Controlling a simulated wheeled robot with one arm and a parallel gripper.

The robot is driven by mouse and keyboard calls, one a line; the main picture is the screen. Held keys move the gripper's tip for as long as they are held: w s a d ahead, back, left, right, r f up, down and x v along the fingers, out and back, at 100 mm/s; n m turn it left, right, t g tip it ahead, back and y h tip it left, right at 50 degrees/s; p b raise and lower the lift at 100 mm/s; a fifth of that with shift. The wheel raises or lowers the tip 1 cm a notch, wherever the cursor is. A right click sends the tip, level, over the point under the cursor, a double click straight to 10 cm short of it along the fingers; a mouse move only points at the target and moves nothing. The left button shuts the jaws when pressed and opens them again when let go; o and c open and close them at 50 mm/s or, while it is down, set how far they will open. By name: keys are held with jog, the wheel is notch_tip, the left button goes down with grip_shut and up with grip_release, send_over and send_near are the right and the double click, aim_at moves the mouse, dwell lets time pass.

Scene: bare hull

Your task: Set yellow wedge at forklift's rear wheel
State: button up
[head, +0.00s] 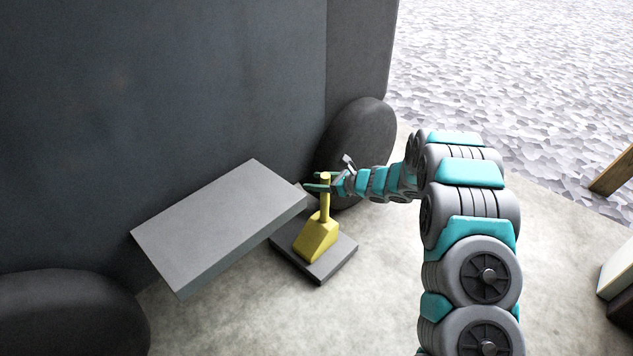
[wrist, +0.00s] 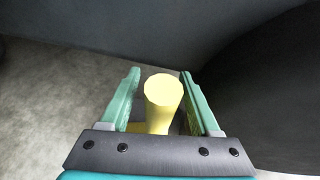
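The yellow wedge (head: 316,243) has a sloped block and an upright round handle (head: 325,207). It stands upright on a dark grey plate (head: 331,268) on the floor. My gripper (head: 322,184) is at the top of the handle. In the wrist view my gripper's green fingers (wrist: 160,95) stand on either side of the handle (wrist: 163,92), with a gap showing at the left finger; the right finger is very close to it.
A grey step slab (head: 215,215) juts from the forklift's dark side (head: 170,100), just left of the wedge. Another dark wheel (head: 65,315) is at the lower left. Concrete floor (head: 385,270) is clear right of the plate. A wooden post (head: 612,170) stands at far right.

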jog(key=shift+r, duration=0.1)
jog(key=v, duration=1.2)
